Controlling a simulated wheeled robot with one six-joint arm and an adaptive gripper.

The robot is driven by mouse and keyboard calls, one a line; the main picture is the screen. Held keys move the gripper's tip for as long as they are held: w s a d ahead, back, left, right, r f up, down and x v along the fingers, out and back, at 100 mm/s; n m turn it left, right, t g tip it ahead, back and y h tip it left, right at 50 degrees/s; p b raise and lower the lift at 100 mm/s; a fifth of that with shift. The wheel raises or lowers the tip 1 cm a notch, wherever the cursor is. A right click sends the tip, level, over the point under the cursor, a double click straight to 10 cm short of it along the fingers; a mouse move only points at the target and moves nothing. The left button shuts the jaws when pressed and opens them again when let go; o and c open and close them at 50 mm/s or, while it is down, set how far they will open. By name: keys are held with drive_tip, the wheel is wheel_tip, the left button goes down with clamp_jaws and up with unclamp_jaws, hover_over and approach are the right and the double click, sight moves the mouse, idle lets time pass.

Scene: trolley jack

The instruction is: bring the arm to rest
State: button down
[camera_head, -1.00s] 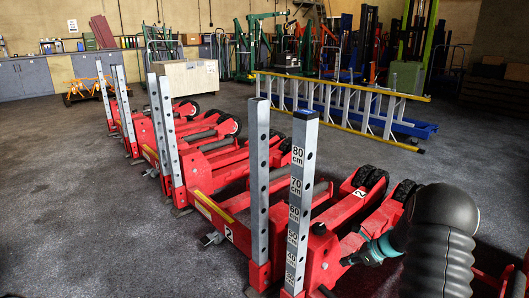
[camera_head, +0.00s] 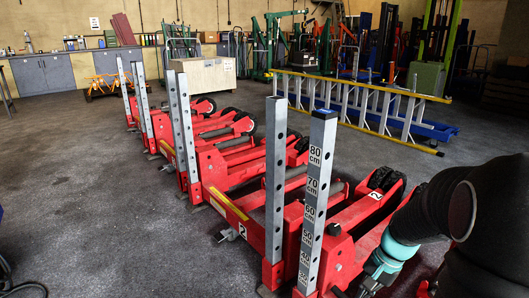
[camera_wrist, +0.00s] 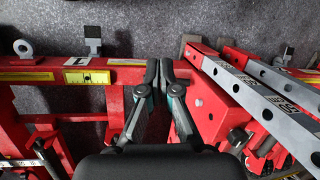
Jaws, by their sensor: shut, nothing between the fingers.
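My gripper (camera_wrist: 159,72) shows in the wrist view with its two dark fingers together and nothing between them. It points down over a red trolley jack (camera_wrist: 118,75) with a yellow label. In the head view my gripper is at the lower right, where its teal and grey parts (camera_head: 384,268) show beside the nearest red jack (camera_head: 345,245); its fingertips are not clear there. My dark arm bends above it at the right edge. From these views I cannot tell whether the gripper touches the jack.
Several red jacks stand in a row, with upright grey perforated posts (camera_head: 317,190), one marked in centimetres. A yellow-railed ladder (camera_head: 360,105) lies behind. A wooden crate (camera_head: 205,75) and cabinets (camera_head: 42,73) are at the back. The floor at left (camera_head: 90,170) is mostly clear.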

drive_tip(key=s+a+r+n+t+h, duration=0.1)
drive_tip(key=s+a+r+n, duration=0.3)
drive_tip(key=s+r, duration=0.4)
drive_tip(key=s+a+r+n+t+h, duration=0.2)
drive_tip(key=s+a+r+n+t, duration=0.2)
drive_tip(key=s+r, duration=0.3)
drive_tip(key=shift+s+a+r, duration=0.4)
drive_tip(key=shift+a+r, duration=0.2)
